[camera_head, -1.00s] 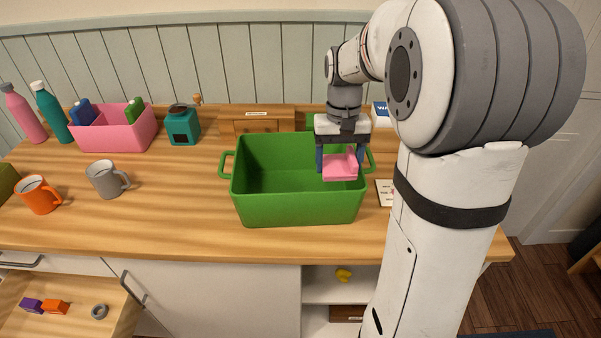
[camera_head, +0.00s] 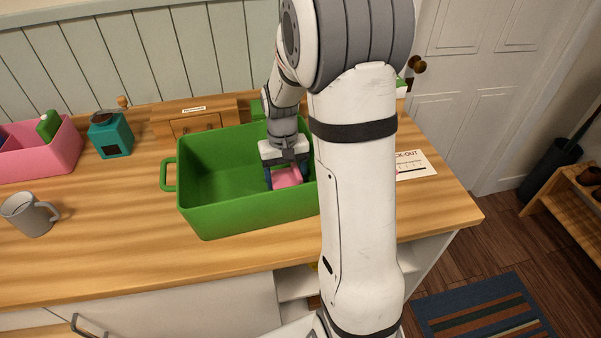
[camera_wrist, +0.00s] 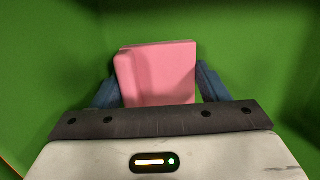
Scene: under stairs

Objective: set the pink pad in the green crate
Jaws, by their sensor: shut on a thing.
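The green crate (camera_head: 250,209) stands on the wooden counter, open at the top. My gripper (camera_head: 286,181) reaches down inside the crate, toward its right end. It is shut on the pink pad (camera_head: 289,177), with one blue finger on each side. In the wrist view the pink pad (camera_wrist: 158,75) sits between the two fingers, with green crate walls (camera_wrist: 50,60) around it. Whether the pad touches the crate floor cannot be told. My arm hides the crate's right end.
A grey mug (camera_head: 28,214), a pink bin (camera_head: 45,152) and a teal grinder (camera_head: 111,136) stand to the left. A small wooden drawer box (camera_head: 196,124) is behind the crate. A printed sheet (camera_head: 412,165) lies to the right. The counter in front left is clear.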

